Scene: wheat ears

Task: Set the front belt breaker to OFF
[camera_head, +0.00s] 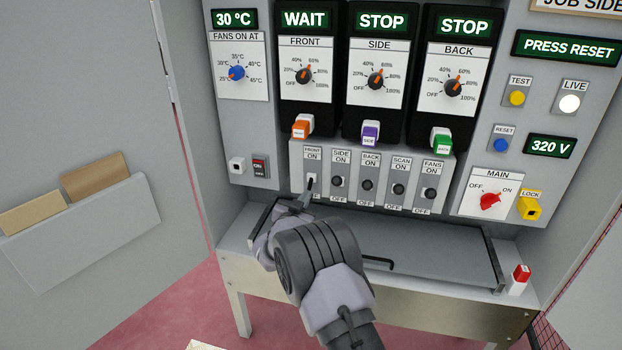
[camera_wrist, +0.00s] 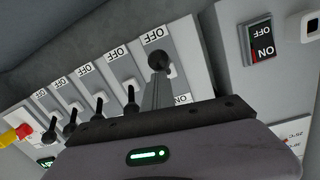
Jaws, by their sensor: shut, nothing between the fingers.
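The front belt breaker (camera_head: 311,181) is the leftmost switch in the row on the grey panel, labelled ON above and OFF below. In the wrist view, which is turned upside down, its black lever knob (camera_wrist: 160,62) sits close to its OFF label. The neighbouring knobs sit farther from theirs. My gripper (camera_head: 306,196) is shut and empty, just below the front lever in the head view. Its fingers (camera_wrist: 155,86) reach up to the knob in the wrist view. I cannot tell whether they touch it.
The side breaker (camera_head: 337,181) stands close to the right, followed by back, scan and fans levers. A coloured plug (camera_head: 301,127) hangs above the front breaker. A grey shelf (camera_head: 440,250) lies below the row. The front display (camera_head: 305,20) reads WAIT.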

